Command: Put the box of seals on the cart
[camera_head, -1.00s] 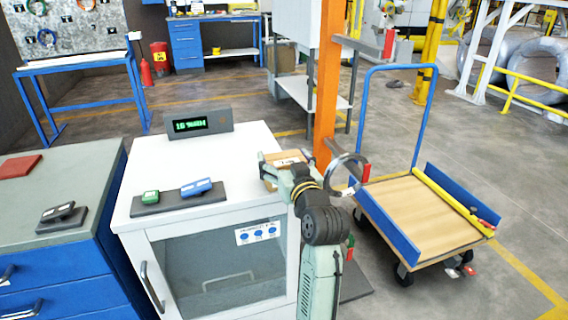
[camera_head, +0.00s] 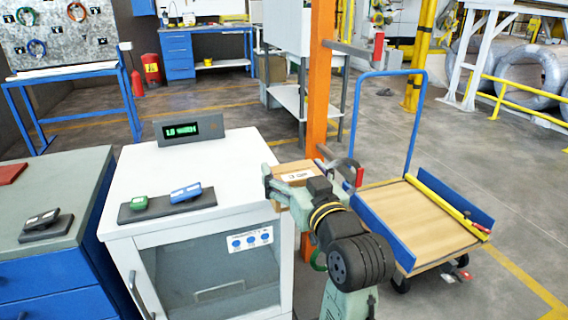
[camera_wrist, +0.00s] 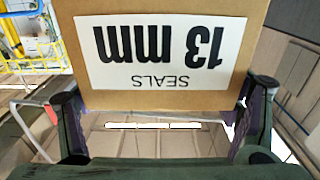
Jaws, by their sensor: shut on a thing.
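The box of seals is a brown cardboard box (camera_head: 297,178) with a white label; in the wrist view the box (camera_wrist: 165,101) shows its label upside down, reading "SEALS 13 mm". My gripper (camera_head: 288,188) is shut on the box, with one finger on each side in the wrist view (camera_wrist: 165,110). The box is at the right edge of the white cabinet, beside the orange post. The cart (camera_head: 423,222) has a wooden deck, blue side boards and a blue handle, and stands to the right of my gripper. A yellow bar lies along its right side.
The white cabinet (camera_head: 160,235) carries a display (camera_head: 190,130) and two small devices on a dark mat. The orange post (camera_head: 318,90) with its arms stands between the cabinet and the cart. The middle of the cart deck is clear.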

